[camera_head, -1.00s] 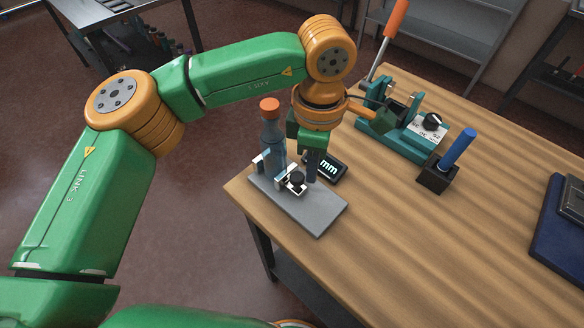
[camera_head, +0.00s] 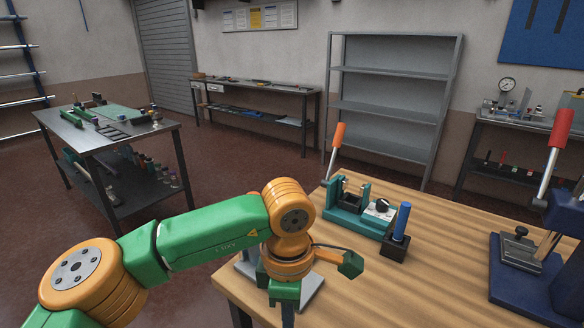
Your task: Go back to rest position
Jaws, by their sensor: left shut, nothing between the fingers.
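My left arm comes in from the lower left, and its gripper (camera_head: 287,310) points down at the near left corner of the wooden bench. The gripper is shut and empty, with its fingertips close to the bottom edge of the picture. Behind it, a grey plate (camera_head: 312,288) on the bench is mostly hidden by the wrist. My right gripper is not in view.
On the bench (camera_head: 420,270) stand a teal fixture (camera_head: 346,215) with an orange-handled lever, a dark holder with a blue cylinder (camera_head: 402,221), and a dark blue press (camera_head: 560,235) with a red handle. A metal table (camera_head: 150,127) and empty shelves (camera_head: 395,108) stand behind.

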